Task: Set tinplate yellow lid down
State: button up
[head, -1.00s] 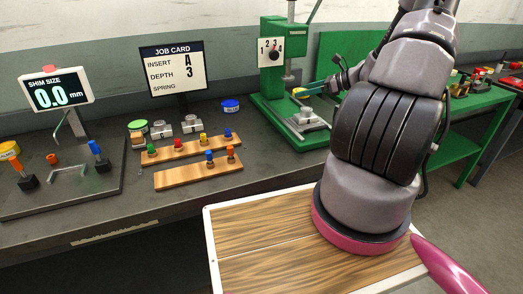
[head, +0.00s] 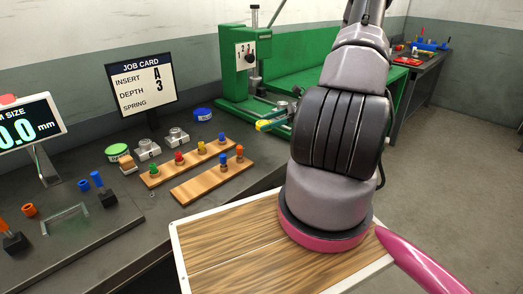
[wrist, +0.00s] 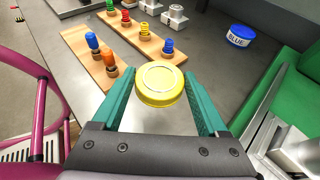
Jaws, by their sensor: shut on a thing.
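The yellow lid (wrist: 160,84) is round and sits between the teal fingers of my gripper (wrist: 158,92) in the wrist view. My gripper is shut on it and holds it over the grey bench. In the head view the yellow lid (head: 263,126) shows small at the tip of my gripper (head: 272,122), in front of the green press (head: 238,70). The fingers hide part of the press base there. How high the lid is above the bench I cannot tell.
Two wooden strips with coloured pegs (head: 212,180) lie left of the lid. A blue tin (wrist: 242,35) labelled BLUE stands on the bench. A green-lidded tin (head: 117,150) and metal blocks (head: 177,138) stand farther left. Bare bench (wrist: 205,60) lies between the strips and the press.

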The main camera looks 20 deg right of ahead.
aim_at(268, 149)
notch_tip(268, 149, down, 9)
dwell(0.4)
jog(key=shift+f, duration=0.1)
jog(key=o, duration=1.2)
